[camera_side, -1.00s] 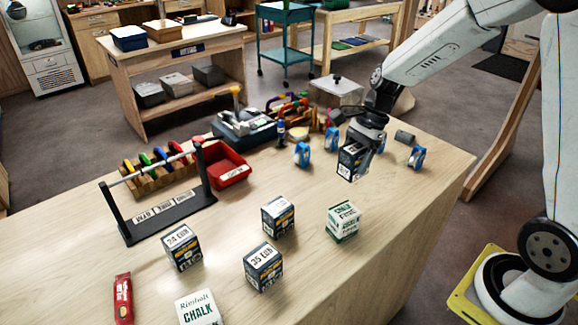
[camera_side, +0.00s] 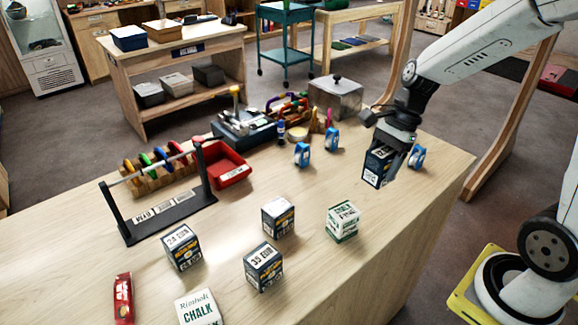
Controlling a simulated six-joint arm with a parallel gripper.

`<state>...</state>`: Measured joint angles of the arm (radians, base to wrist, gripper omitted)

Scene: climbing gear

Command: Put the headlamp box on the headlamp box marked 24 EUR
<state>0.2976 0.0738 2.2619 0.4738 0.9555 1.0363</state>
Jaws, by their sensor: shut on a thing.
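My gripper (camera_side: 392,149) is shut on a dark blue headlamp box (camera_side: 376,168) and holds it above the right part of the table. The headlamp box marked 24 EUR (camera_side: 183,250) stands upright on the table at the lower left, with its top clear. Another headlamp box marked 35 EUR (camera_side: 264,268) stands to its right. A third similar box (camera_side: 278,218) stands behind these two, and its top label is too small to read. My gripper is well to the right of and behind the 24 EUR box.
A green and white chalk box (camera_side: 342,222) stands between my gripper and the dark boxes. A chalk packet (camera_side: 197,307) and a red packet (camera_side: 123,298) lie in front. A black rack (camera_side: 165,210), red bin (camera_side: 226,165) and blue tape rolls (camera_side: 302,154) stand behind.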

